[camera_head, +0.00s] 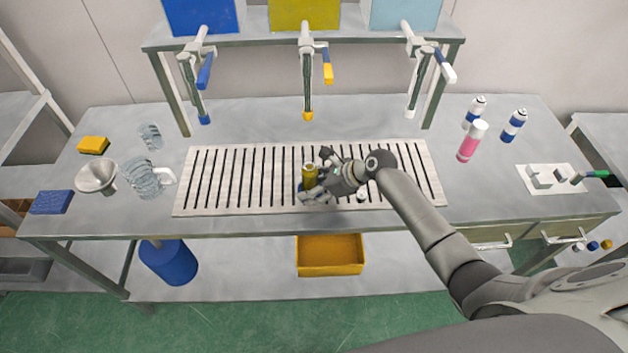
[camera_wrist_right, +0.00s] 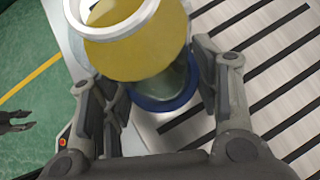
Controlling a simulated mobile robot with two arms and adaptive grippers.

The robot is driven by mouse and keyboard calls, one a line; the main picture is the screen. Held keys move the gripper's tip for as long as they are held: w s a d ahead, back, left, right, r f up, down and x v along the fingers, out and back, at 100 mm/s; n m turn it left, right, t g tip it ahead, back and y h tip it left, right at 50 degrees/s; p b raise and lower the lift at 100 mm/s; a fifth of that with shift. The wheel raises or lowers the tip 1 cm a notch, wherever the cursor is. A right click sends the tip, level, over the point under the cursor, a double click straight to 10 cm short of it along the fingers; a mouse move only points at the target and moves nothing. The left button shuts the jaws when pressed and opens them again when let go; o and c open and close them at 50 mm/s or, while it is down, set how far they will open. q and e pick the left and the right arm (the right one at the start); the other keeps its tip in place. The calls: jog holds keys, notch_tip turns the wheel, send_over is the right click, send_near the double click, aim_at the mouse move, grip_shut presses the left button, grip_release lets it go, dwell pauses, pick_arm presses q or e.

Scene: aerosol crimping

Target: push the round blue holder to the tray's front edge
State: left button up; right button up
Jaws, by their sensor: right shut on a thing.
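The round blue holder (camera_wrist_right: 165,98) stands on the slatted tray (camera_head: 240,208), around the base of a yellow cylindrical vessel (camera_wrist_right: 150,45) with a white rim. In the head view the vessel (camera_head: 309,177) is upright near the tray's middle, and only a sliver of blue shows beside it. My right gripper (camera_wrist_right: 165,95) is shut on the yellow vessel, one finger on each side. The fingers hide part of the holder, and I cannot tell if they touch it. A dark pronged shape (camera_wrist_right: 14,122), perhaps my left gripper, is cut off at the right wrist view's left edge.
A small white piece (camera_head: 361,195) lies on the tray right of my gripper. A glass jug (camera_head: 143,180) and metal funnel (camera_head: 97,176) stand left of the tray. A pink can (camera_head: 472,143) stands to the right. The tray's left half is clear.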

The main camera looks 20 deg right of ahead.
jog(key=shift+s+a, duration=0.15)
jog(key=shift+s, duration=0.4)
pick_arm(q)
jog(key=shift+s+a+r, duration=0.1)
jog(key=shift+s+r, duration=0.2)
jog(key=shift+s, duration=0.1)
jog(key=shift+w, duration=0.1)
pick_arm(e)
jog(key=shift+w, duration=0.1)
jog(key=o, duration=1.1)
jog(key=v, duration=1.2)
